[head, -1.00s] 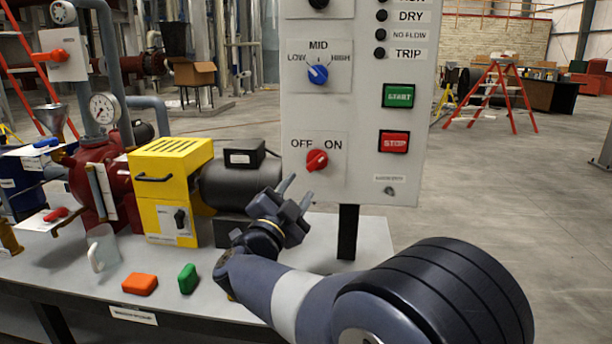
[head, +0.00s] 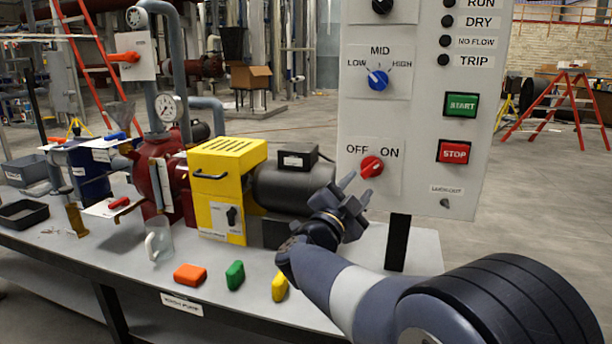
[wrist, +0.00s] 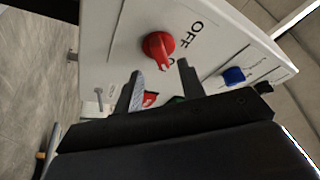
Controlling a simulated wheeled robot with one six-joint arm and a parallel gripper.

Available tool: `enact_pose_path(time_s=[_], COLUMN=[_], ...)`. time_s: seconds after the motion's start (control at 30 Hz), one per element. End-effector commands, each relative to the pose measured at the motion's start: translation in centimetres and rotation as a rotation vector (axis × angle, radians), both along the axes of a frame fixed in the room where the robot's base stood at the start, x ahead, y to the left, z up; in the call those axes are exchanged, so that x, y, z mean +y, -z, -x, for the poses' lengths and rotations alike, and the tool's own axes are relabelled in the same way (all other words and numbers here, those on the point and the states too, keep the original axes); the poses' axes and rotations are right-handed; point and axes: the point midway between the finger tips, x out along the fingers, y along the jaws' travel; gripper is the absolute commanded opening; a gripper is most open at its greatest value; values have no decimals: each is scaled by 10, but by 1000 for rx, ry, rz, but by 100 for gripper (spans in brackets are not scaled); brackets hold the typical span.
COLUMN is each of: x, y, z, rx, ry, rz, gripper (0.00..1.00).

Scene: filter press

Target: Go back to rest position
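My gripper (head: 354,192) is in front of the lower part of the grey control panel (head: 420,203) in the head view. Its two fingers are apart with nothing between them, and they also show in the wrist view (wrist: 160,82). The red OFF/ON knob (head: 371,167) is just beyond the fingertips, and there is a visible gap to it in the wrist view (wrist: 158,46). The knob's pointer is tilted toward the upper right, on the ON side, in the head view. My arm reaches in from the lower right.
A bench (head: 75,262) carries a yellow box (head: 222,160), a dark motor (head: 290,187), a red pump (head: 160,180) and a clear jug (head: 160,242). Orange (head: 190,274), green (head: 235,275) and yellow (head: 280,286) blocks lie near its front edge. Open floor lies right of the panel.

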Motion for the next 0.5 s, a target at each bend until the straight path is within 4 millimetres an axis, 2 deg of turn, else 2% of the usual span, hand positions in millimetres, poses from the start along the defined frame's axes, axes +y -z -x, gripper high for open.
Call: enact_pose_path(time_s=[0.1, 0.23, 0.5], x=[-13, -23, -30], y=[-5, -10, -14], z=[-18, -32, -43], rx=[0, 0, 4], ry=[3, 2, -1], rz=[1, 1, 9], gripper=[38, 38, 38])
